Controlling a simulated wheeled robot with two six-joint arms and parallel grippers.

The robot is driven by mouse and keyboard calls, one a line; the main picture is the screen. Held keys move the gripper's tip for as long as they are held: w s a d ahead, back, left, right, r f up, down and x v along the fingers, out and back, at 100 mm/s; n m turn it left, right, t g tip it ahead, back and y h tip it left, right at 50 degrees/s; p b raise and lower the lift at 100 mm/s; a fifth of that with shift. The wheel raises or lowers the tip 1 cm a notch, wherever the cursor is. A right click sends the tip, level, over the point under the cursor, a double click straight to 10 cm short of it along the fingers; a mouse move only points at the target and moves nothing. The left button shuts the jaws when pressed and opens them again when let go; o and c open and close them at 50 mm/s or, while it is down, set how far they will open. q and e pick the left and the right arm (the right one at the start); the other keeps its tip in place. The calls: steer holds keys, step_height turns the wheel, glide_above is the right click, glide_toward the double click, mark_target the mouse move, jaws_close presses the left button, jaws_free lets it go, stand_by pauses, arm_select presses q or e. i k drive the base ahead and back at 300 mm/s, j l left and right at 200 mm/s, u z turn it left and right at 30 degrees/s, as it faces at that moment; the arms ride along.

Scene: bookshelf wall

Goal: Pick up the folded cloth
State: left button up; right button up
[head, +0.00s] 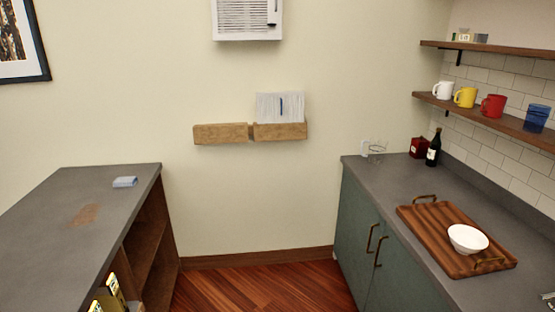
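A small light-blue folded cloth (124,182) lies on the grey top of the left counter (60,222), near its far right corner. Neither of my grippers shows in the head view, so nothing is seen touching the cloth.
The right counter (388,182) bears a wooden tray (438,222) with a white bowl (467,238), a dark bottle (433,152) and a red box (418,147). Wooden floor (250,285) lies clear between the counters. Mugs stand on a wall shelf (470,110).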

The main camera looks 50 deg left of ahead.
mark_target(125, 182)
steer(key=u, duration=2.8)
steer(key=i+l+u, duration=0.1)
steer(key=i+l, duration=0.25)
steer(key=i+l+u, duration=0.15)
steer(key=i+l, duration=0.2)
steer(key=i+l+u, duration=0.1)
steer(key=i+l, duration=0.3)
steer(key=i+l+u, duration=0.15)
steer(key=i+l, duration=0.2)
steer(key=i+l+u, duration=0.1)
steer(key=i+l, duration=0.2)
steer(key=l, duration=0.2)
steer(key=i+l+u, duration=0.15)
steer(key=i+l, duration=0.15)
steer(key=l, duration=0.2)
